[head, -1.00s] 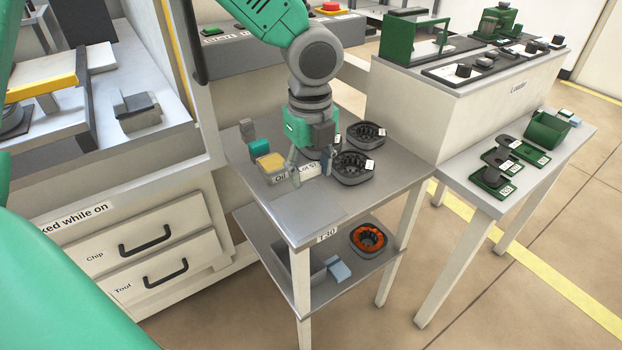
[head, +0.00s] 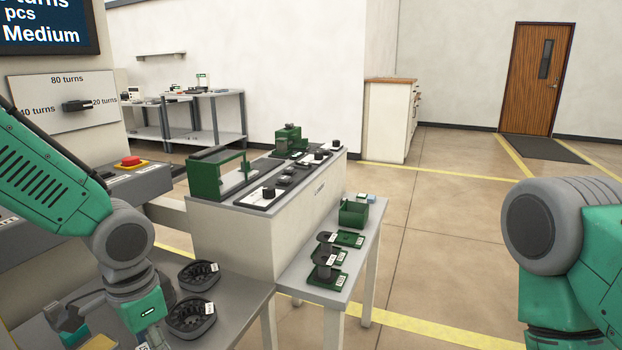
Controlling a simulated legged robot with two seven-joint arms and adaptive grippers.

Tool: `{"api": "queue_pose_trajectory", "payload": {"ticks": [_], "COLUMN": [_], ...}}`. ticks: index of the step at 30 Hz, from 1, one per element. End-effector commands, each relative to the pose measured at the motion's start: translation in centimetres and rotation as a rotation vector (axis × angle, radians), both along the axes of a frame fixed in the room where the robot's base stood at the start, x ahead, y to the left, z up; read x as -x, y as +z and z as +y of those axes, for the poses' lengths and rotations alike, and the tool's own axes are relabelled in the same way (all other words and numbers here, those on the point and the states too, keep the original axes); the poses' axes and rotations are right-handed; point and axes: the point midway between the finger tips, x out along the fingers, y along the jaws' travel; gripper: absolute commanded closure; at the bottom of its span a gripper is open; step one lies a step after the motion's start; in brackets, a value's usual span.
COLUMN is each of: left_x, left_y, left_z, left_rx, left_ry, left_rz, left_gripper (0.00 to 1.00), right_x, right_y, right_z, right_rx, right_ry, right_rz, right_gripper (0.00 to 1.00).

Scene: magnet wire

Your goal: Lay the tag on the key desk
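My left gripper (head: 148,318) is low at the left, over the grey table (head: 232,290). Its fingers are mostly cut off by the bottom edge, so I cannot see whether they are open or hold anything. My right arm comes in at the right edge; its gripper is out of view. White tags show on two dark round trays (head: 185,318) (head: 195,275) beside my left gripper. I cannot make out a loose tag. No desk marked as key desk is readable; a beige cabinet with a wooden top (head: 390,80) stands by the far wall.
The loader bench (head: 262,215) stands mid-view with green fixtures on top. A side table (head: 345,262) holds green plates and a green bin (head: 354,212). A grey workbench (head: 205,93) stands at the back left. Open floor (head: 450,220) lies right of the side table, towards a wooden door (head: 537,78).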

Motion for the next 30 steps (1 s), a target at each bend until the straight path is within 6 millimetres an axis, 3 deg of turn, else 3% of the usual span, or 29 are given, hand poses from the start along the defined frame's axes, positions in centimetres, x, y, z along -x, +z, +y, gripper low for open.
{"api": "queue_pose_trajectory", "payload": {"ticks": [6,12,21,30], "left_x": [0.1,0.2,4.1,4.6], "left_y": [-0.5,-0.8,-5.8,-6.4], "left_z": [-0.8,-1.2,-1.1,-1.2], "left_rx": [-0.005,-0.006,-0.011,-0.006], "left_ry": [0.423,0.635,0.678,0.680], "left_rz": [-0.002,-0.004,-0.007,-0.011], "left_gripper": [0.79,0.79,0.79,0.79], "right_x": [0.0,0.0,0.0,0.0], "right_y": [0.6,0.8,0.8,0.8], "right_z": [0.0,0.0,0.0,0.0], "right_rx": [0.000,0.000,0.000,0.000], "right_ry": [0.001,0.001,0.000,0.000], "right_rz": [0.000,0.000,0.000,0.000], "right_gripper": [0.60,0.60,0.60,0.60]}}
